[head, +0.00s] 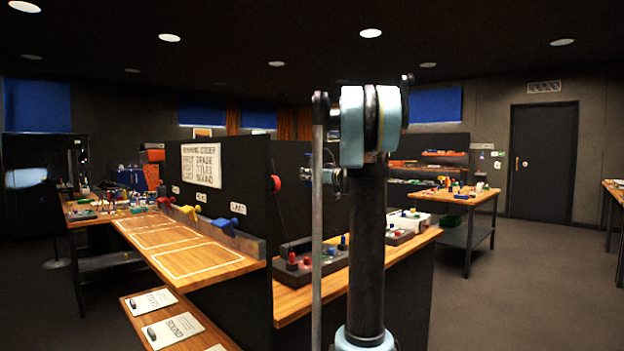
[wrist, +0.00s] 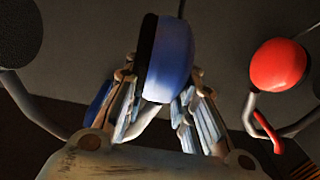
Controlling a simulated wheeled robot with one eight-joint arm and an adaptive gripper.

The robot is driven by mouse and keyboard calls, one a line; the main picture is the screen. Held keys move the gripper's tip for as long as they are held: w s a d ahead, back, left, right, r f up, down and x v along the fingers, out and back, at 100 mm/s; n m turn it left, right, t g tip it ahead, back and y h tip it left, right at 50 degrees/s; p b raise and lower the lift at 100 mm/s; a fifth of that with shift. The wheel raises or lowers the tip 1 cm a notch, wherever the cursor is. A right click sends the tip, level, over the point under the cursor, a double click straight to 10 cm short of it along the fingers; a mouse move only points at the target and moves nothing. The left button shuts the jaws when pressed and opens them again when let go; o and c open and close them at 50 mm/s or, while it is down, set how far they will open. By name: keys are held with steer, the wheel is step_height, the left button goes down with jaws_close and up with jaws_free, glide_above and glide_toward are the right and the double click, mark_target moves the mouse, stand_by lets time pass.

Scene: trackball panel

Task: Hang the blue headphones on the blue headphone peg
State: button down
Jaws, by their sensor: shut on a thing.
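In the wrist view, my gripper (wrist: 163,82) is shut on the blue headphones (wrist: 172,60). A rounded blue ear cup with a dark pad stands up between the fingers, and a pale grey band shows below it. More blue (wrist: 97,103) shows behind the left finger. Much of the headphones is hidden by the fingers. In the head view my arm's column stands in front, and I cannot make out the gripper or the headphones clearly. I cannot identify the blue headphone peg for sure in either view.
Red headphones (wrist: 278,66) with a grey band are close on the right in the wrist view. A dark disc (wrist: 18,35) on a grey bar is at upper left. In the head view, a black panel (head: 245,165) rises beside a wooden counter (head: 190,262); open floor lies right.

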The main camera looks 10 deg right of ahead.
steer(key=shift+f+x, duration=0.15)
steer(key=shift+x, duration=0.75)
steer(key=shift+f+x, duration=0.2)
steer(key=shift+x, duration=0.75)
steer(key=shift+f+x, duration=0.15)
steer(key=shift+x, duration=0.75)
steer(key=c, duration=1.2)
jaws_free()
steer(key=shift+c, duration=0.2)
